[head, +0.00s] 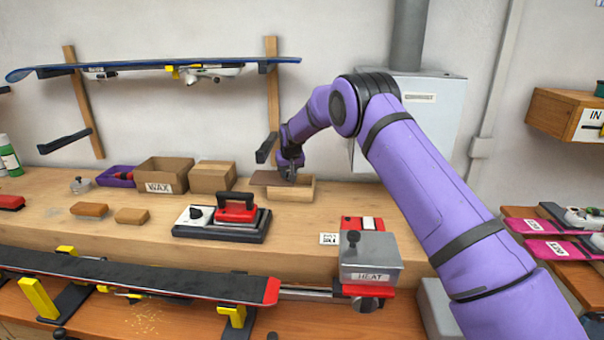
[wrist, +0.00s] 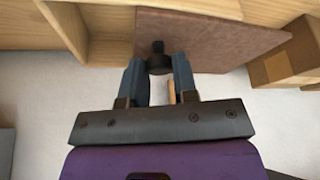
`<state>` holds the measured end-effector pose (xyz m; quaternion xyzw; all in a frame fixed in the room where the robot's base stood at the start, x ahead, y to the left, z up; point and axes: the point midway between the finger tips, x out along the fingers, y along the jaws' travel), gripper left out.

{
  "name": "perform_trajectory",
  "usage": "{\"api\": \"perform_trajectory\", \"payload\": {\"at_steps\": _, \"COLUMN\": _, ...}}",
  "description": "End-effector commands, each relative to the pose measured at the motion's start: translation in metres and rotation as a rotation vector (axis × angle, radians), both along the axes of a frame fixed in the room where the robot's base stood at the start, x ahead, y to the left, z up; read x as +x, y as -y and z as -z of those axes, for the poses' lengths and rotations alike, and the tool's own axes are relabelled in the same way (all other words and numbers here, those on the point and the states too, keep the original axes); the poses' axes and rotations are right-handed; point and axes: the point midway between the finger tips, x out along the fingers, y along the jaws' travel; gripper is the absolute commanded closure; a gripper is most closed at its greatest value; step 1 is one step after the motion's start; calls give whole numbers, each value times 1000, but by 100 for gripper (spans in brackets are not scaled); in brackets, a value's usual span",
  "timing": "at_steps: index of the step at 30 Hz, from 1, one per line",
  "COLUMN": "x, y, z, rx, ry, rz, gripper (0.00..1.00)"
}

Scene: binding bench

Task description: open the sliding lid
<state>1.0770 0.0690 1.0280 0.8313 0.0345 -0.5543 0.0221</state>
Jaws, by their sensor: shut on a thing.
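The sliding lid (head: 266,178) is a thin brown panel on a small light-wood box (head: 291,191) on the bench. In the wrist view the lid (wrist: 215,35) reaches well past one side of the box (wrist: 108,35), and part of the box's inside shows open. A dark round knob (wrist: 157,62) stands on the lid. My gripper (wrist: 158,68) is shut on the knob, with one finger on each side. In the head view my gripper (head: 289,174) is over the box, small and partly hidden by its own wrist.
A cardboard box (head: 212,177) stands left of the lid, close to its edge, with a WAX box (head: 163,174) beyond it. A red-handled iron (head: 235,208) sits on a black base in front. A grey HEAT unit (head: 369,258) stands nearer on the right.

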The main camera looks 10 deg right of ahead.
Motion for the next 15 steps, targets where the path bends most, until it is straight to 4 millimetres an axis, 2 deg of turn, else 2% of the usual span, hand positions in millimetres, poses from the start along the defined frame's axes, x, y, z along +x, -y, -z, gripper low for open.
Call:
{"api": "perform_trajectory", "payload": {"at_steps": 11, "x": 2, "y": -4, "z": 1, "rx": -3, "ry": -3, "rz": 4, "gripper": 100}}
{"api": "perform_trajectory", "payload": {"at_steps": 12, "x": 2, "y": -4, "z": 1, "rx": -3, "ry": -3, "rz": 4, "gripper": 64}}
{"api": "perform_trajectory", "payload": {"at_steps": 14, "x": 2, "y": -4, "z": 1, "rx": -2, "ry": -3, "rz": 4, "gripper": 50}}
{"api": "perform_trajectory", "payload": {"at_steps": 15, "x": 2, "y": -4, "z": 1, "rx": -2, "ry": -3, "rz": 4, "gripper": 48}}
